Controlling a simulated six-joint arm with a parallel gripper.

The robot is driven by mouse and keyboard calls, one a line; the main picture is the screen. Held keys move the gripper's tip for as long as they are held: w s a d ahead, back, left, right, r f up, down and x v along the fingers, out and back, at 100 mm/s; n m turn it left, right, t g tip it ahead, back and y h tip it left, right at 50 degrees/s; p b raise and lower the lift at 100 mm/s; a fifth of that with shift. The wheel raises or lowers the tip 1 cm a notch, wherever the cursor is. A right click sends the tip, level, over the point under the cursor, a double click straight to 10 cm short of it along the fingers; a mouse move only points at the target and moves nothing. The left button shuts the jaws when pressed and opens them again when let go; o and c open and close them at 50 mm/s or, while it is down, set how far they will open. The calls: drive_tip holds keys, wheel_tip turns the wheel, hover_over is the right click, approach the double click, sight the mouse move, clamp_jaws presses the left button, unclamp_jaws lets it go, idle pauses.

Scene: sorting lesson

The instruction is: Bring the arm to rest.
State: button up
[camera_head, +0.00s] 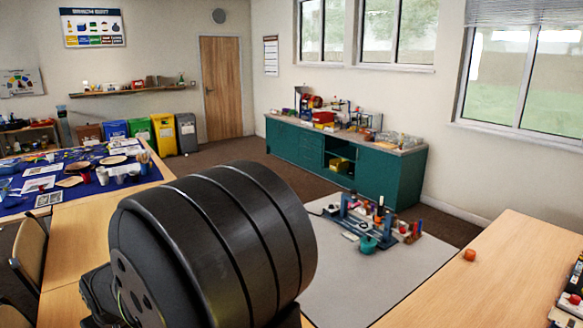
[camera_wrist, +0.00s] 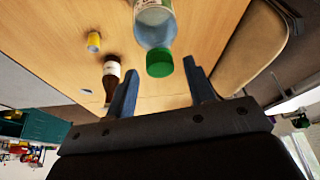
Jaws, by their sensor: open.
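My gripper (camera_wrist: 160,82) shows in the wrist view with its two blue-grey fingers spread apart and nothing held between them. A clear bottle with a green cap (camera_wrist: 158,62) appears just beyond the fingertips, in line with the gap; I cannot tell how far it is from them. A brown bottle with a pale label (camera_wrist: 111,75) appears beside the left finger. In the head view a large black part of my arm fills the lower middle, and the gripper is not visible there.
A yellow can (camera_wrist: 94,41) stands on the wooden table (camera_wrist: 60,25). A chair (camera_wrist: 240,45) is at the table's edge.

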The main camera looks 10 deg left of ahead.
drive_tip(key=x, duration=0.3)
drive_tip(key=shift+s+d+f, duration=0.1)
drive_tip(key=shift+d+f, duration=0.05)
wheel_tip(320, 180, up, 5)
drive_tip(key=shift+f, duration=0.2)
drive_tip(key=w+d+r, duration=0.5)
drive_tip(key=d+r, duration=0.2)
drive_tip(key=d, duration=0.3)
drive_tip(key=w+a, duration=0.4)
drive_tip(key=a, duration=0.8)
drive_tip(key=w+a, duration=0.4)
drive_tip(key=a, duration=0.8)
drive_tip(key=shift+w+f+n, duration=0.3)
drive_tip(key=shift+f+n, duration=0.1)
drive_tip(key=shift+f, duration=0.05)
